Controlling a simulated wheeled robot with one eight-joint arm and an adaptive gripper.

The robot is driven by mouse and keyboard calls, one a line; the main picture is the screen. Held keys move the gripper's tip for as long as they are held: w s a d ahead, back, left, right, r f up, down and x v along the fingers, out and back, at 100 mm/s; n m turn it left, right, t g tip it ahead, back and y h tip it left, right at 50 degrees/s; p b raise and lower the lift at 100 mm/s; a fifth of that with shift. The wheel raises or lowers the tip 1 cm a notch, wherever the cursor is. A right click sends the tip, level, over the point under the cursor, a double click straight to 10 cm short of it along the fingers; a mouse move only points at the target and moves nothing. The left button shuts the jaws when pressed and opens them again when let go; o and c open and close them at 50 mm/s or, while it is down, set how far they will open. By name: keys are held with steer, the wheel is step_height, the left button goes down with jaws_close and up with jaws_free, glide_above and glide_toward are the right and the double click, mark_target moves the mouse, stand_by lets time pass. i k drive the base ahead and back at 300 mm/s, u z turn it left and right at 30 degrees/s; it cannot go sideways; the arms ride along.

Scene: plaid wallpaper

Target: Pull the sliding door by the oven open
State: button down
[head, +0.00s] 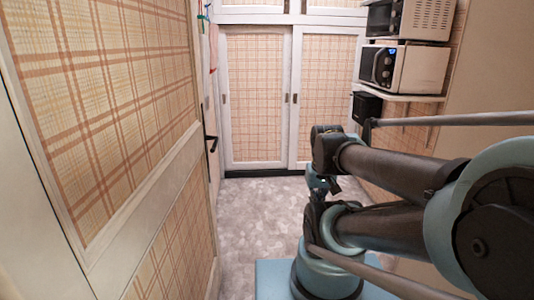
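Two plaid sliding doors in white frames stand at the far end of the room, the left one (258,95) and the right one (326,95). The right door is nearer the oven-like appliance (405,68) on the wall shelf. Both doors look closed. Small dark recessed pulls show on the frames near the middle seam, with another at the left door's outer edge. My arm is folded at the right front. My gripper (321,186) points down below the wrist, well short of the doors and touching neither. Its fingers are too small and partly hidden to judge.
A second appliance (411,18) sits above the first. A black box (366,107) is below the shelf (405,97). A large plaid door (110,110) with a black handle (210,140) stands close on the left. The grey floor (265,210) between is clear.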

mark_target(326, 59)
steer(key=i, duration=3.95)
steer(key=z, duration=1.6)
